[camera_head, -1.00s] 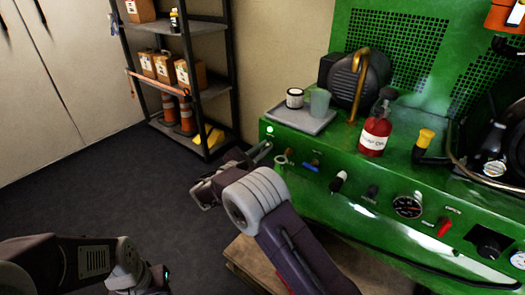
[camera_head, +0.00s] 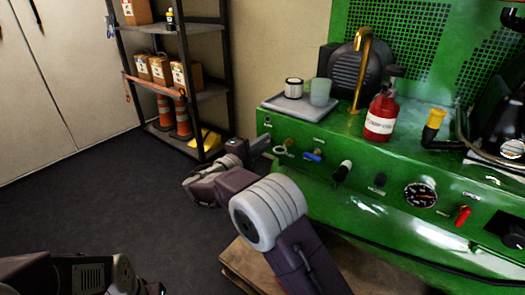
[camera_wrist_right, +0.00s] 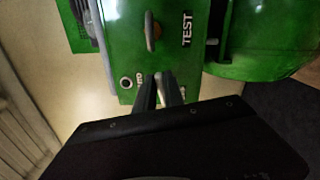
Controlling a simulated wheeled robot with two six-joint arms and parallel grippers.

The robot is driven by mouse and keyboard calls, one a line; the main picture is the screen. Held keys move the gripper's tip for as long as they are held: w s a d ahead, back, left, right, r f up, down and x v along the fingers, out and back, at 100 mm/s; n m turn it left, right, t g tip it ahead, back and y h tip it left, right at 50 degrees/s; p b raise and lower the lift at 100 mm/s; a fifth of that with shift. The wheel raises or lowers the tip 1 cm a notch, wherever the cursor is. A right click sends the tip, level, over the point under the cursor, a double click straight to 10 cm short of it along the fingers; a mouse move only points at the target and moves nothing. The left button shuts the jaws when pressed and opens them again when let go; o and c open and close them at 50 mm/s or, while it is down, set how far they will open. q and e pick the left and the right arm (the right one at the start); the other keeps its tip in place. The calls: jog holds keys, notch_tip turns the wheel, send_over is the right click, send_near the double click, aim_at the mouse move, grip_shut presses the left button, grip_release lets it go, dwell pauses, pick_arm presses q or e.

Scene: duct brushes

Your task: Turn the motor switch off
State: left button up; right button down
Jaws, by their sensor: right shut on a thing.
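The green machine (camera_head: 330,190) has a front panel with a row of controls. My right gripper (camera_head: 262,146) is at the panel's left end, below a small dark lamp (camera_head: 268,121). In the right wrist view its fingertips (camera_wrist_right: 159,80) are close together against the panel, shut on a small switch that they almost wholly hide. I take it for the motor switch; its label cannot be read. A round black-and-white fitting (camera_wrist_right: 126,83) is left of the fingers, and a lever (camera_wrist_right: 152,32) beside the word TEST is above them. Of my left arm only links show, bottom left.
A blue lever (camera_head: 312,156), a gauge (camera_head: 420,195) and a red switch (camera_head: 462,216) are further right on the panel. A grey tray (camera_head: 287,107) with cups and a red bottle (camera_head: 381,118) stand on top. A shelf (camera_head: 205,93) is behind; floor to the left is clear.

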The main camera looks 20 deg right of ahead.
jog(key=shift+f+m+b, duration=0.3)
jog(key=shift+m+b, duration=0.8)
jog(key=c, duration=1.5)
grip_release()
jog(key=shift+r, duration=0.1)
jog(key=shift+o, duration=0.2)
